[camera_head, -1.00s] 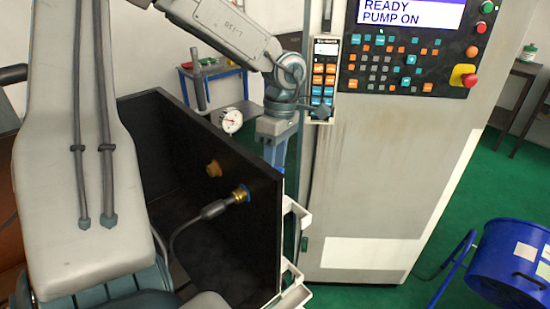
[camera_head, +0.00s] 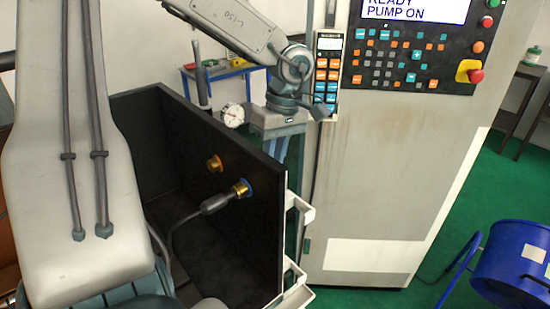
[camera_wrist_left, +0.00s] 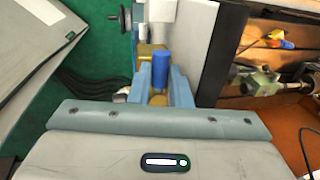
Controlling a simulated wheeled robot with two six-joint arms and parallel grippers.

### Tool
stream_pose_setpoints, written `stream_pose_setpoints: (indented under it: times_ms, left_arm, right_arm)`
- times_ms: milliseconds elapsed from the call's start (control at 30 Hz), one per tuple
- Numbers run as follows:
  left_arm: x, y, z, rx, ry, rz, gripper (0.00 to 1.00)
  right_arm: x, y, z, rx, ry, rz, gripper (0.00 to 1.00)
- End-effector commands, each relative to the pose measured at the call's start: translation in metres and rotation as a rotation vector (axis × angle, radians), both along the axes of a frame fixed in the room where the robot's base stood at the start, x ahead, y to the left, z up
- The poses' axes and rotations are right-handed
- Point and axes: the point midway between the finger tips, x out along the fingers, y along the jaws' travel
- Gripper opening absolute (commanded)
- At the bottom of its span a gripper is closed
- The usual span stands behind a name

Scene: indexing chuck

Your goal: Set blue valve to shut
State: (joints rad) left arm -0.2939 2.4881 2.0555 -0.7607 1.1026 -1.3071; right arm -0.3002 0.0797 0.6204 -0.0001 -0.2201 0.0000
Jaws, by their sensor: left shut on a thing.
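The blue valve's handle (camera_wrist_left: 160,70) shows in the left wrist view as a blue cylinder between my left gripper's light-blue fingers (camera_wrist_left: 163,86). Brass-coloured parts lie beside and below it. My left gripper (camera_head: 283,150) is shut on the handle. In the head view, the gripper points down just behind the black box's right panel (camera_head: 225,135). Its fingertips and the valve are hidden there by that panel. My right gripper is not in view.
Close by stand a control cabinet (camera_head: 385,165) and a dial gauge (camera_head: 233,115). A brass fitting with a blue ring (camera_head: 241,187) holds a grey hose on the panel. A blue drum (camera_head: 515,265) stands at right; green floor lies between it and the cabinet.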

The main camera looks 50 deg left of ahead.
Motion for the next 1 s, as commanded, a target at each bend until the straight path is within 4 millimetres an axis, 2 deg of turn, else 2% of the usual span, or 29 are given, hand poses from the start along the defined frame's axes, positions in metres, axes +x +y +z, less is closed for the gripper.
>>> stream_pose_setpoints:
  times_ms: [133, 167, 267, 1000]
  left_arm:
    - [0.0, 0.0001, 0.0003, 0.001, 0.0, -0.001, 0.0]
    - [0.0, 0.0002, 0.0003, 0.001, 0.0, -0.001, 0.19]
    - [0.0, 0.0001, 0.0003, 0.0, 0.0, 0.0, 0.39]
    - [-0.0019, -0.0005, -0.0006, -0.001, 0.007, 0.0, 0.39]
  right_arm:
    - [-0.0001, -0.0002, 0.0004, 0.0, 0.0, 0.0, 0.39]
    - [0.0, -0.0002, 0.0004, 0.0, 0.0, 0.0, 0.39]
    - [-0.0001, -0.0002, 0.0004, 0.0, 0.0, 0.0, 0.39]
    - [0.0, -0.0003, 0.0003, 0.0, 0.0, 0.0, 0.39]
